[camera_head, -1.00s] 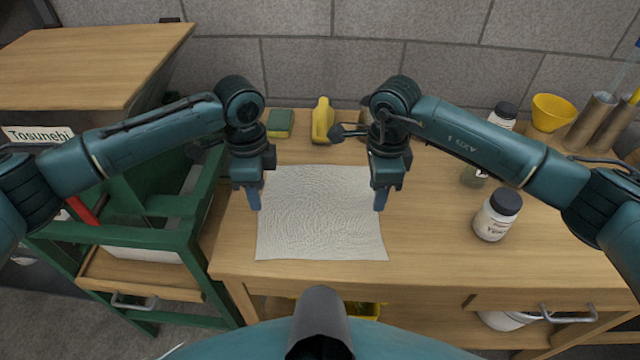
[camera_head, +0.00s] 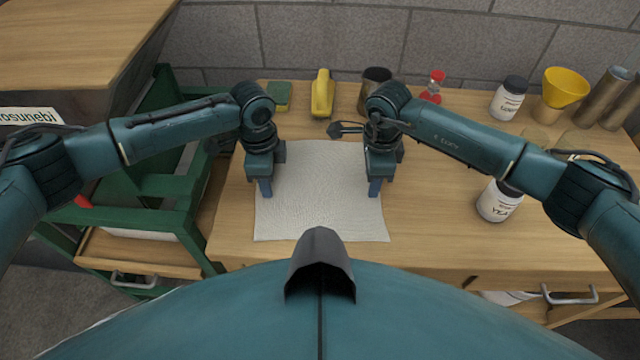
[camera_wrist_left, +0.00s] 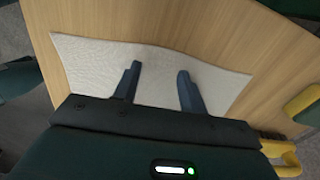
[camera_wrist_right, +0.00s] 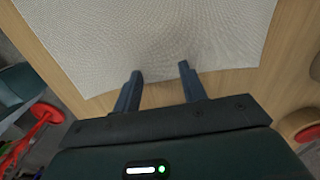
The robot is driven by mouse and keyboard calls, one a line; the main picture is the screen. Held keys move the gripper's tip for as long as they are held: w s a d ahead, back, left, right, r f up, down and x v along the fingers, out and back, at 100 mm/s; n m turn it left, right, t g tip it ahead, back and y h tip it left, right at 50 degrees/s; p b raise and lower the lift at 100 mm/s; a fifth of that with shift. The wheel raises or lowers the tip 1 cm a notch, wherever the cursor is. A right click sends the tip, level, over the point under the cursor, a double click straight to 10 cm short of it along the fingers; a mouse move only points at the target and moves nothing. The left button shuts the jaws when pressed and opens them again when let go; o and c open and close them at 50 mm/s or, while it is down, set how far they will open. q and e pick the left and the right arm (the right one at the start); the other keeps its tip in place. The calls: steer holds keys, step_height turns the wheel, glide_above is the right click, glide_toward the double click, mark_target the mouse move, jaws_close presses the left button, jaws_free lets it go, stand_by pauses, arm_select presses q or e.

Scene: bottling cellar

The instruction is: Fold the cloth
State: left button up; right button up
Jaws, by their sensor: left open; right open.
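The cloth (camera_head: 322,205) is a pale, textured sheet lying flat and unfolded on the wooden bench. My left gripper (camera_head: 266,190) is open over the cloth's left edge, pointing down. In the left wrist view the cloth (camera_wrist_left: 90,62) spreads under and beyond its parted fingers (camera_wrist_left: 158,78). My right gripper (camera_head: 375,188) is open at the cloth's right edge. In the right wrist view the cloth (camera_wrist_right: 150,35) lies ahead of the parted fingers (camera_wrist_right: 160,75), with its edge near the tips. Neither gripper holds cloth; contact cannot be told. My arms hide part of the cloth's far corners.
White jars (camera_head: 497,203) and a yellow funnel (camera_head: 566,86) stand right. A green rack (camera_head: 130,224) is left.

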arm_select(q)
steer(key=shift+f, duration=0.2)
arm_select(e)
steer(key=shift+f, duration=0.25)
arm_select(q)
steer(key=shift+c, duration=0.5)
arm_select(e)
steer(key=shift+c, duration=0.6)
arm_select(q)
jaws_close()
arm_select(e)
jaws_close()
arm_select(q)
steer(key=shift+r, duration=0.1)
arm_select(e)
steer(key=shift+r, duration=0.15)
